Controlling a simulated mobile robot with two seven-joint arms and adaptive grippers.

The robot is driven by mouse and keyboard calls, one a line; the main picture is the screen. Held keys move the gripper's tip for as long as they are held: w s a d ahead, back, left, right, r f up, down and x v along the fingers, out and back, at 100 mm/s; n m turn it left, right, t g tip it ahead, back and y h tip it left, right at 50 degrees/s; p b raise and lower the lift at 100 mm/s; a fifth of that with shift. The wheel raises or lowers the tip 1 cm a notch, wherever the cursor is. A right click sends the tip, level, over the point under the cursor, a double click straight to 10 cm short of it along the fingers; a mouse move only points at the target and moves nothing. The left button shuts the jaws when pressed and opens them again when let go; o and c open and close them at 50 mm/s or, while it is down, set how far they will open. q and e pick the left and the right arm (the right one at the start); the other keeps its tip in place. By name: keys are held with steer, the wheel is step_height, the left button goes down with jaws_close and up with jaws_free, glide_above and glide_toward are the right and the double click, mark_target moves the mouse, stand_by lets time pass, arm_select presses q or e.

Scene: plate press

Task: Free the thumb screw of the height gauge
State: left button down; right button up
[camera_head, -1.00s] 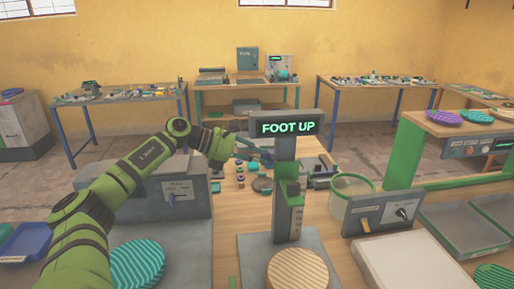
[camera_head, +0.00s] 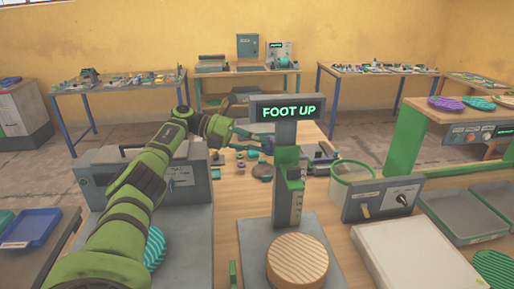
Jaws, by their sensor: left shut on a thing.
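The height gauge (camera_head: 287,160) stands upright on a grey base, with a dark display on top reading "FOOT UP". Its green foot carriage (camera_head: 291,178) is on the column, above a round ribbed tan plate (camera_head: 297,262) that rests on the base. My left gripper (camera_head: 265,142) reaches in from the left and is shut at the left side of the column, just below the display. The thumb screw is mostly hidden between its fingertips. My right gripper is not in view.
A grey press box (camera_head: 100,180) stands behind my left arm. Small parts lie behind the gauge.

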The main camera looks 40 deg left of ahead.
arm_select(q)
steer(key=n+h+b, duration=0.1)
steer(key=n+b, duration=0.1)
steer(key=b, duration=0.1)
steer(key=n+h+b, duration=0.1)
steer(key=n+b, duration=0.1)
steer(key=b, duration=0.1)
steer(key=shift+f, duration=0.35)
steer(key=shift+n+h+b, duration=0.4)
steer(key=shift+n+b, duration=0.65)
steer(key=shift+n, duration=0.05)
steer(key=shift+r, duration=0.1)
steer(key=c, duration=1.2)
jaws_free()
